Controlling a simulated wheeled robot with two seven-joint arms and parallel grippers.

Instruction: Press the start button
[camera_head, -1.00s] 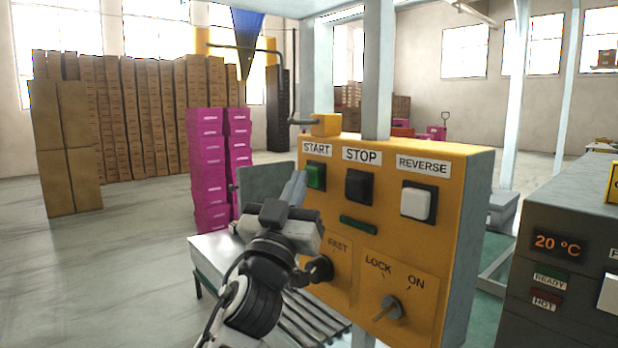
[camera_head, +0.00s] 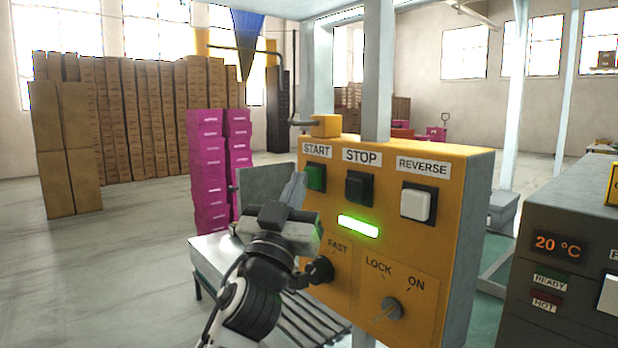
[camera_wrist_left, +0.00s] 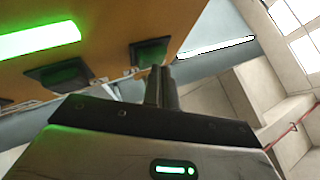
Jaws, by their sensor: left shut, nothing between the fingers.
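The yellow control box (camera_head: 395,160) carries a green start button (camera_head: 315,178) under a START label at its upper left. The start button also shows in the left wrist view (camera_wrist_left: 151,51), just beyond the fingertips. My left gripper (camera_head: 301,176) is shut and empty, its fingertips close beside the start button's left edge; I cannot tell whether they touch it. The fingers also show in the left wrist view (camera_wrist_left: 161,72). The indicator bar (camera_head: 358,226) below the buttons glows bright green. My right gripper is not in view.
The black stop button (camera_head: 358,187) and white reverse button (camera_head: 416,204) sit to the right of start. A black knob (camera_head: 320,270) and a LOCK/ON switch (camera_head: 389,310) protrude below. A dark machine (camera_head: 560,215) stands at the right.

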